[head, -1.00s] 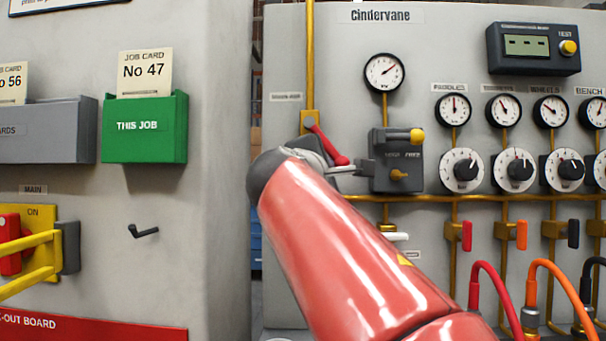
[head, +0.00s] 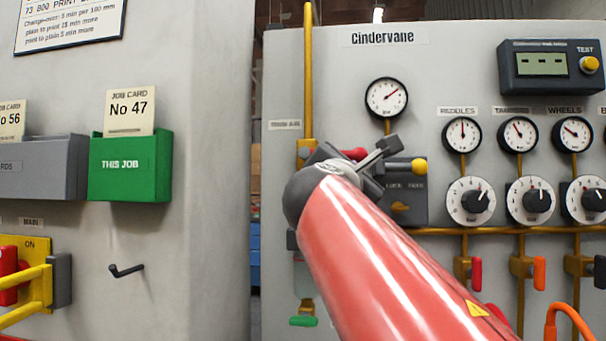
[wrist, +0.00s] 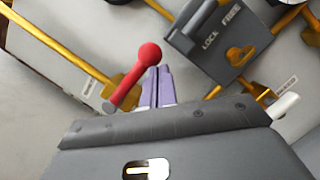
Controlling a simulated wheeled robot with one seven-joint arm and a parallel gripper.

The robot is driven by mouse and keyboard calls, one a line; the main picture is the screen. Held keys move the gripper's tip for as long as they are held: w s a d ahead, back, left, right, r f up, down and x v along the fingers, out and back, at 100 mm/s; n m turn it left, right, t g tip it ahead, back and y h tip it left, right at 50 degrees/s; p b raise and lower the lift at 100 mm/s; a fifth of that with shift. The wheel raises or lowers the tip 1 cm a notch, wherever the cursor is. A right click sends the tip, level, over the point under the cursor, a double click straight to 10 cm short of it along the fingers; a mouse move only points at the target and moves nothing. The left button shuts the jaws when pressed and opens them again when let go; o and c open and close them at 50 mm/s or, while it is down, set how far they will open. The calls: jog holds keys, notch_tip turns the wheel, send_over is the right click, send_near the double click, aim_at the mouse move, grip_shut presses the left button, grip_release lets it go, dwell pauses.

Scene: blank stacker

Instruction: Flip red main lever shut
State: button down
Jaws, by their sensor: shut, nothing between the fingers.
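The red lever (head: 352,153) sits on the brass valve of the vertical yellow pipe on the Cindervane panel. It lies about crosswise to that pipe, its knob to the right; my arm hides part of it. The wrist view shows the lever (wrist: 130,84) with its round knob close against the left side of my purple fingertips (wrist: 157,74). Touch cannot be told for sure. My gripper (head: 388,148) is shut and empty, in front of the panel just right of the knob.
A grey lock box (head: 408,200) with a yellow knob stands right beside my gripper. Gauges and black-and-white dials (head: 471,200) line the panel further right. A green job-card holder (head: 130,180) and a black hook (head: 127,271) are on the left wall.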

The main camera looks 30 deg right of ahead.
jog(key=shift+s+d+r, duration=0.2)
jog(key=shift+r, duration=0.25)
dwell(0.3)
